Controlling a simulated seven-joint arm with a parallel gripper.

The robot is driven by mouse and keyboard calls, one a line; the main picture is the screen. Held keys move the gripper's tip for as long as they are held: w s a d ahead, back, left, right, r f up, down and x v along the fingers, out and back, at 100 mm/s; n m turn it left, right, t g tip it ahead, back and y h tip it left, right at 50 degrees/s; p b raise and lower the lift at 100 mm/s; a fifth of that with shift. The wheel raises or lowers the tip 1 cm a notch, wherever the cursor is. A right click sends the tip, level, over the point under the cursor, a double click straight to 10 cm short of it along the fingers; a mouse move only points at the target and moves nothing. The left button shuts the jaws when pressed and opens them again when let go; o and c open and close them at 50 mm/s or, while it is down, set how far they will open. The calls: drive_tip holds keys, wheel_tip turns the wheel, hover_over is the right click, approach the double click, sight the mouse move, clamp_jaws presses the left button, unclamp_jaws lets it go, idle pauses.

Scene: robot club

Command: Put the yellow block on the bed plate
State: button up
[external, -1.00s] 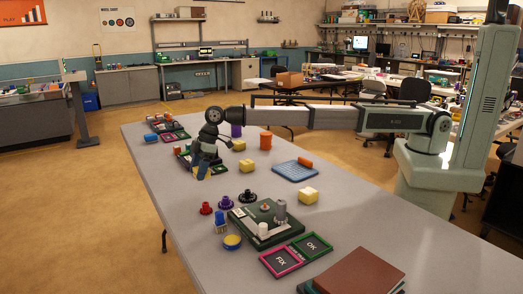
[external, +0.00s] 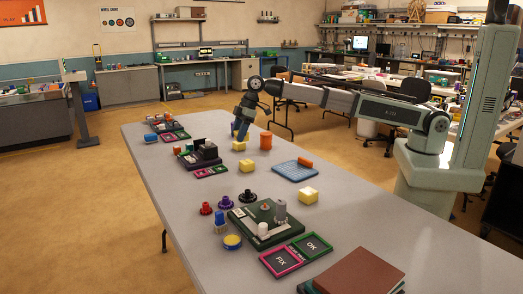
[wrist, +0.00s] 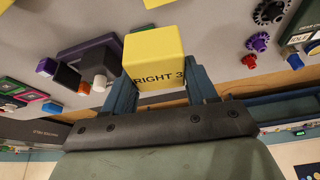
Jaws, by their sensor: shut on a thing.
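In the wrist view a yellow block (wrist: 154,55) marked "RIGHT 3" sits between the two fingers of my gripper (wrist: 155,92), which is shut on it. A yellow block (external: 239,146) shows just below the gripper, with other yellow blocks nearer (external: 246,165) and farther right (external: 308,195). A blue gridded plate (external: 292,173), probably the bed plate, lies to the right of my gripper with an orange piece (external: 305,161) at its back edge.
An orange cylinder (external: 265,141) stands between my gripper and the blue plate. A dark device (external: 206,151) stands to the left. A green board with posts (external: 250,222), several small knobs and framed tiles (external: 282,262) fill the nearer table.

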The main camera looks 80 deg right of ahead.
drive_tip(key=s+d+f+n+y, duration=0.1)
drive_tip(key=s+d+n, duration=0.2)
drive_tip(key=s, duration=0.9)
drive_tip(key=n+g, duration=0.5)
drive_tip(key=n, duration=0.7)
hover_over(297, 172)
drive_tip(key=d, duration=0.2)
wheel_tip(297, 172, down, 2)
drive_tip(key=shift+w+a+f, duration=0.15)
drive_tip(key=shift+w+f, duration=0.05)
drive_tip(key=shift+f, duration=2)
drive_tip(key=shift+w+a+f, duration=0.1)
drive_tip(key=shift+w+f, duration=0.05)
drive_tip(key=shift+f, duration=2)
drive_tip(key=shift+f, duration=0.15)
drive_tip(key=o, duration=1.1)
drive_tip(key=shift+c, duration=0.2)
drive_tip(key=v, duration=1.2)
drive_tip(key=shift+w+d, duration=0.15)
drive_tip(key=shift+w, duration=0.05)
